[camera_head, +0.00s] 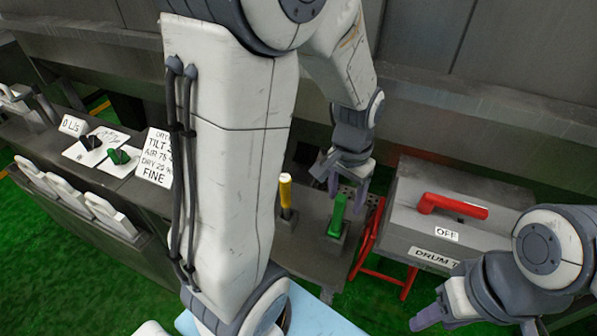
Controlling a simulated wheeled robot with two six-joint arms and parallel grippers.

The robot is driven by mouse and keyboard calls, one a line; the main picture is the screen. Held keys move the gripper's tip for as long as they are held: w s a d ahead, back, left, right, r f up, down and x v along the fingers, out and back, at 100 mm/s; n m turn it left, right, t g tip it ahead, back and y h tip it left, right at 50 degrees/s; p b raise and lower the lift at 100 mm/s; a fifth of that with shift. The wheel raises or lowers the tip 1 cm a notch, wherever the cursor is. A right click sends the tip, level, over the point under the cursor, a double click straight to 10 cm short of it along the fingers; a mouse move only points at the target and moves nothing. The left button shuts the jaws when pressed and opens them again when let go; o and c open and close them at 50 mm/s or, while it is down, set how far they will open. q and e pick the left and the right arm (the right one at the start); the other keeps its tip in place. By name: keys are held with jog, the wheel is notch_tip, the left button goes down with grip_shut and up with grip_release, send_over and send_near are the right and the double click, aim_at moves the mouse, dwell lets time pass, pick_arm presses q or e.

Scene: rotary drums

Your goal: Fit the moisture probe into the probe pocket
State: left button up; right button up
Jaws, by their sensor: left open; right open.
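A green upright piece (337,215) stands in a dark square holder on the grey bench. A yellow upright piece (285,191) stands in a similar holder to its left, partly beside my large arm link. I cannot tell for sure which of these is the moisture probe, and no probe pocket can be made out. My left gripper (346,188) is open, with its fingers pointing down at the top of the green piece; whether they touch it is unclear. My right gripper (432,318) is open and empty at the lower right, in front of the grey box.
A grey box (405,215) with a red lever (452,206) and an "OFF" label stands right of the green piece, on a red frame (370,240). Left are dark and green knobs (122,156), a settings card (157,160) and pale handles. My arm hides the middle.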

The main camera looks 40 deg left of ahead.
pick_arm(q)
jog(key=w+a+r+n+p, duration=0.1)
jog(key=w+a+n+p, duration=0.15)
jog(key=a, duration=0.75)
jog(key=n+p, duration=0.2)
jog(key=p, duration=0.1)
send_over(285, 188)
jog(key=w, duration=0.1)
jog(key=shift+w+a+f+m, duration=0.15)
jog(key=shift+f+m, duration=0.1)
jog(key=shift+f, duration=0.05)
jog(key=f, duration=0.4)
jog(key=shift+a+f, duration=0.25)
jog(key=shift+f, duration=0.05)
jog(key=shift+f+p, duration=0.3)
jog(key=shift+f, duration=0.15)
notch_tip(285, 188, down, 4)
jog(key=shift+f+p, duration=0.1)
jog(key=shift+p, duration=1.1)
jog(key=shift+a+f, duration=0.1)
jog(key=shift+f, duration=0.35)
grip_shut()
pick_arm(e)
notch_tip(285, 188, up, 11)
jog(key=shift+f, duration=0.2)
